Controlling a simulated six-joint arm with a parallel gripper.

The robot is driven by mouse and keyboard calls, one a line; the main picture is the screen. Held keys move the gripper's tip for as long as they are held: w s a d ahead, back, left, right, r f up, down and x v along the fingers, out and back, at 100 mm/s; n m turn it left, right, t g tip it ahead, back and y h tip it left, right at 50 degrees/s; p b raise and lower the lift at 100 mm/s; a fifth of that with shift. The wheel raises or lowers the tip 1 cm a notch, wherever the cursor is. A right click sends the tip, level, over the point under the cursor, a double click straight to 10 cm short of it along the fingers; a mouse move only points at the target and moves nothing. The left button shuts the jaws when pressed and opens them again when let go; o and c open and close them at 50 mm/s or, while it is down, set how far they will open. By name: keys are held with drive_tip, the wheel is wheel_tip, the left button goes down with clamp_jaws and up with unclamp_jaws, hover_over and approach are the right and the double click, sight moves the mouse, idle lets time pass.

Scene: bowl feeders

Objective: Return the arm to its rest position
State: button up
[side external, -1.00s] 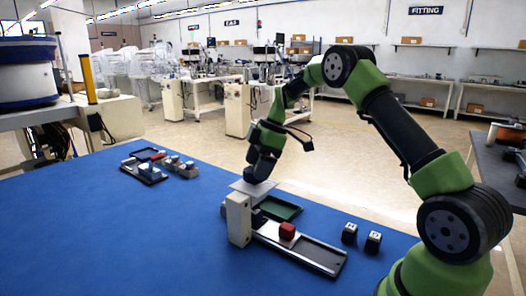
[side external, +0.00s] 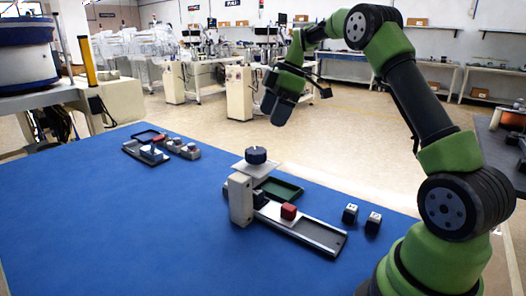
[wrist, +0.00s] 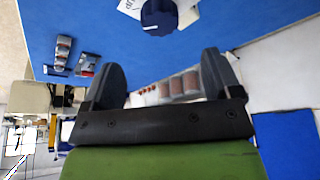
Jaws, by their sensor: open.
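My gripper (side external: 274,108) hangs in the air above and to the right of the fixture, clear of the blue table (side external: 90,235). In the wrist view my gripper (wrist: 162,84) shows its two dark fingers spread wide with nothing between them. My green and black arm reaches up from the lower right.
A fixture (side external: 241,200) with a dark knob (side external: 256,155) on a plate stands on the table. A red block (side external: 289,211) sits on its rail, a green tray (side external: 280,190) behind. Two dark blocks (side external: 373,221) lie right. Small trays (side external: 146,152) sit at far left.

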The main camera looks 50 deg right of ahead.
drive_tip(key=s+a+r+m+t+h, duration=0.1)
drive_tip(key=s+a+r+m, duration=0.35)
drive_tip(key=a, duration=0.25)
drive_tip(key=s+a+r+m+t, duration=0.1)
drive_tip(key=s+a+r+m, duration=0.2)
drive_tip(key=s+a+r, duration=0.25)
drive_tip(key=s+a+f+m+t, duration=0.1)
drive_tip(key=s+a+f+m, duration=0.1)
drive_tip(key=s, duration=0.4)
drive_tip(key=s+a+f+m+t, duration=0.1)
drive_tip(key=s+a+f+m, duration=0.1)
drive_tip(key=s+a+m, duration=0.2)
drive_tip(key=s, duration=0.3)
drive_tip(key=shift+m, duration=0.35)
